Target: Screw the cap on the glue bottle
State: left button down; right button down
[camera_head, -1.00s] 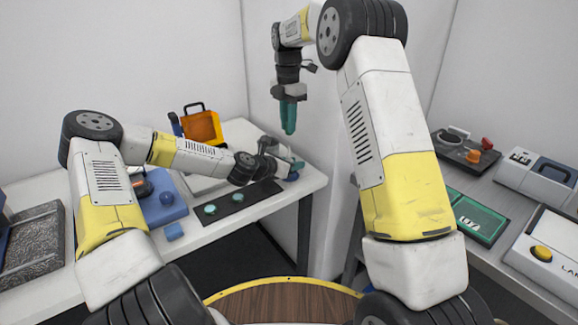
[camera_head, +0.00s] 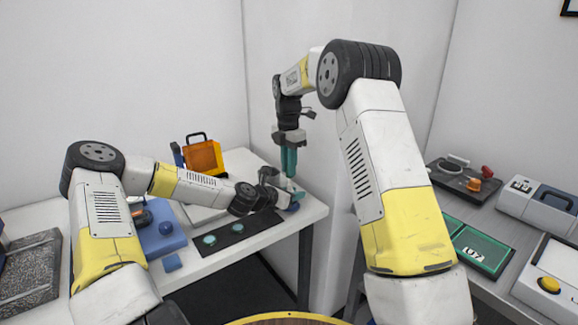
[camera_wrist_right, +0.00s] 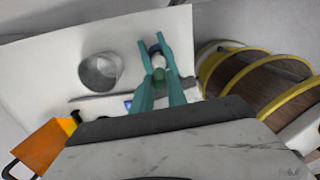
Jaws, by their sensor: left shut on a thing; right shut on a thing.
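My left gripper (camera_head: 294,196) reaches in above the right end of the white table. Its teal fingers are shut on a small blue item, apparently the glue bottle (camera_head: 294,207). The bottle also shows between teal fingertips in the right wrist view (camera_wrist_right: 156,50). My right gripper (camera_head: 289,172) points straight down directly above the left one, with its teal fingers shut.
A grey metal cup (camera_wrist_right: 100,70) stands on the table near the grippers. An orange box (camera_head: 204,157) stands at the back. A dark strip with two teal discs (camera_head: 222,236) lies in front of my left arm. A grey bench (camera_head: 425,205) is at the right.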

jog(key=shift+f, duration=0.25)
dwell(0.3)
jog(key=shift+f, duration=0.9)
jog(key=shift+f, duration=0.6)
